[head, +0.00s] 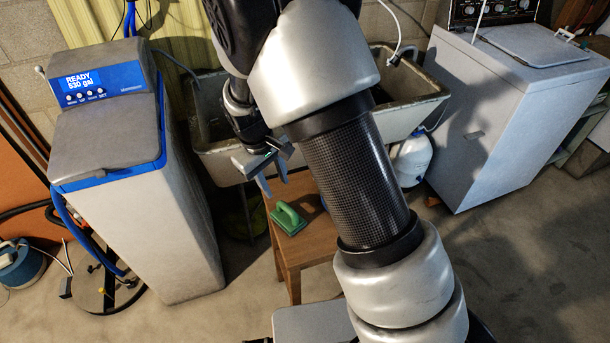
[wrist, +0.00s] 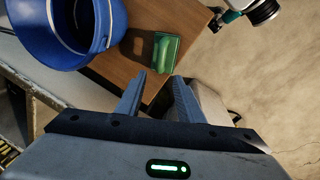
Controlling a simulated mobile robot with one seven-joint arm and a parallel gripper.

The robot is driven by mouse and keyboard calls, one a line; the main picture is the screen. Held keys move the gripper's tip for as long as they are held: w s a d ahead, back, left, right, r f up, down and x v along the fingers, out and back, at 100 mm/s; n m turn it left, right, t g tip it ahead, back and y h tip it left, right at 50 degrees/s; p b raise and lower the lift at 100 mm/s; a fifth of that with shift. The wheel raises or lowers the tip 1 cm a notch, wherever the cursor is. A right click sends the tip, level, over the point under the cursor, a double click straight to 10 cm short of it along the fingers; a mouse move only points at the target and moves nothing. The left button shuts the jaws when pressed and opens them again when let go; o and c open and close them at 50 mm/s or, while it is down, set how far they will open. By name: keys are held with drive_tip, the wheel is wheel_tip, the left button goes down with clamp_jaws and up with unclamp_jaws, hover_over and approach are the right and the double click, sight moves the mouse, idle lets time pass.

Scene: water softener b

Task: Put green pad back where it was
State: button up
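The green pad (head: 289,218) lies on top of a small wooden table (head: 308,245), near its left side. It has a raised handle-like top. In the wrist view the green pad (wrist: 163,53) lies on the brown tabletop (wrist: 128,66), just beyond my fingertips. My gripper (head: 275,187) is above the table, fingers pointing down, apart from the pad. In the wrist view the two fingers of my gripper (wrist: 160,80) stand apart with nothing between them.
A blue bucket (wrist: 72,32) stands beside the pad on the table. A utility sink (head: 225,150) is behind the table. The water softener (head: 170,215) stands left, a white washer (head: 500,110) right. A white jug (head: 411,160) is near the sink. Floor at right front is clear.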

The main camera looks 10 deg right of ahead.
drive_tip(key=s+d+r+m+t+y, duration=0.1)
drive_tip(key=s+d+r+m, duration=0.2)
drive_tip(key=r, duration=0.4)
drive_tip(key=s+d+r+t, duration=0.1)
drive_tip(key=s+d+r, duration=0.2)
drive_tip(key=s+r, duration=0.35)
drive_tip(key=s+d+r+m+t+y, duration=0.1)
drive_tip(key=s+d+r+m, duration=0.15)
drive_tip(key=r, duration=0.65)
drive_tip(key=s+d+r, duration=0.2)
drive_tip(key=s, duration=0.3)
drive_tip(key=s+d+r+m+t, duration=0.1)
drive_tip(key=s+d, duration=0.1)
drive_tip(key=s, duration=0.2)
drive_tip(key=shift+s+r, duration=0.35)
drive_tip(key=shift+s, duration=0.05)
